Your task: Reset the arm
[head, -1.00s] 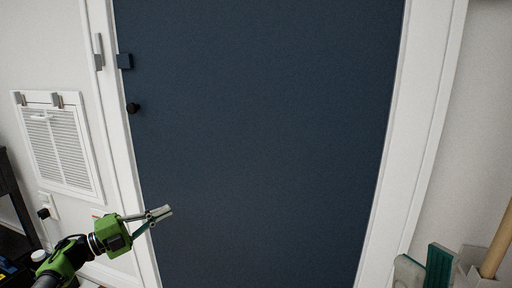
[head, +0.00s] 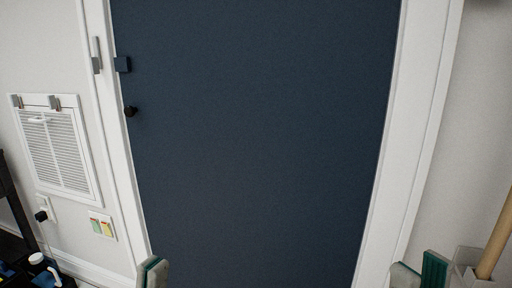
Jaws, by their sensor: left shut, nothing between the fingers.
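My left gripper (head: 152,272) shows only as fingertips at the bottom edge of the head view, in front of the foot of the white door frame's left side. Its grey fingertips with teal pads are together, with nothing held. The rest of the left arm is out of view. My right gripper (head: 420,272) shows as fingertips at the bottom right, in front of the right side of the door frame. A gap shows between its grey finger and its teal-faced finger, and I see nothing held there.
A dark blue door (head: 255,140) fills the middle, with a small dark knob (head: 130,112) on its left. A white vent panel (head: 58,152) is on the left wall. A wooden pole (head: 496,238) stands at the right edge. Dark furniture (head: 12,205) is at the lower left.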

